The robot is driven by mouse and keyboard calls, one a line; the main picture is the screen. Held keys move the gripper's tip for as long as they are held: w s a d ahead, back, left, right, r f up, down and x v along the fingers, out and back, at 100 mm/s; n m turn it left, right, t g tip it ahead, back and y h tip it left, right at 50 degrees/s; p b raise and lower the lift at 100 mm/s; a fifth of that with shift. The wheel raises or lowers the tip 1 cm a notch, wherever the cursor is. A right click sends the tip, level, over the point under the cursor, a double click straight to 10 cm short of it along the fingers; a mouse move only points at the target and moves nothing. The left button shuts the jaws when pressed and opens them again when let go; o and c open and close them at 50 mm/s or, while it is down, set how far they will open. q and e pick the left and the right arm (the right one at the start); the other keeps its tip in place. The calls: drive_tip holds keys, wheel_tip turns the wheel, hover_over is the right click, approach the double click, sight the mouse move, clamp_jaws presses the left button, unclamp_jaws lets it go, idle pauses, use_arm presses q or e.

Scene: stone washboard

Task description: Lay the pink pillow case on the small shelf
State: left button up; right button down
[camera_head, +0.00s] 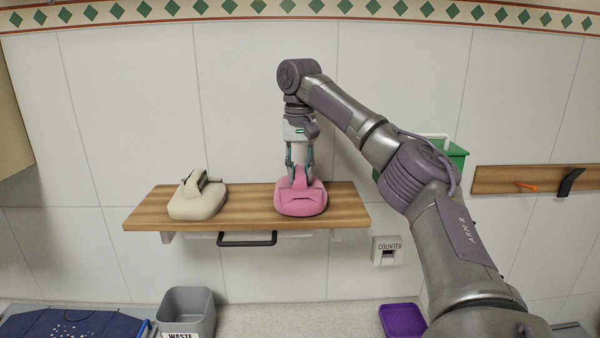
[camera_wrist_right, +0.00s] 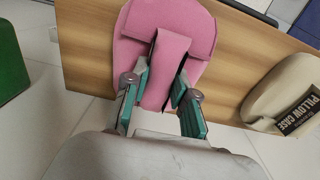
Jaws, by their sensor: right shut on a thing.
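The pink pillow case (camera_head: 301,200) rests on the right part of the small wooden shelf (camera_head: 245,208). My right gripper (camera_head: 301,180) comes down from above and is shut on the raised strap of the pink pillow case. In the right wrist view the pink pillow case (camera_wrist_right: 166,62) lies against the wooden shelf (camera_wrist_right: 95,45), with its strap between the fingers (camera_wrist_right: 160,95). My left gripper is not in view.
A cream case (camera_head: 198,200) sits on the shelf's left part; its label in the wrist view (camera_wrist_right: 290,105) reads PILLOW CASE. A black handle (camera_head: 247,239) hangs under the shelf. Grey (camera_head: 187,308) and purple (camera_head: 401,318) containers stand below.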

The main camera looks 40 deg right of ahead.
drive_tip(key=shift+w+d+f, duration=0.1)
drive_tip(key=shift+d+f, duration=0.05)
drive_tip(key=shift+f, duration=0.15)
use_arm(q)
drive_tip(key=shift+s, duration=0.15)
use_arm(e)
drive_tip(key=shift+a, duration=0.2)
drive_tip(key=c, duration=1)
unclamp_jaws()
drive_tip(key=shift+f, duration=0.1)
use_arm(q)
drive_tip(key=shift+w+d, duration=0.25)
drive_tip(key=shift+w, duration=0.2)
use_arm(e)
drive_tip(key=shift+o, duration=0.3)
drive_tip(key=shift+d, duration=0.1)
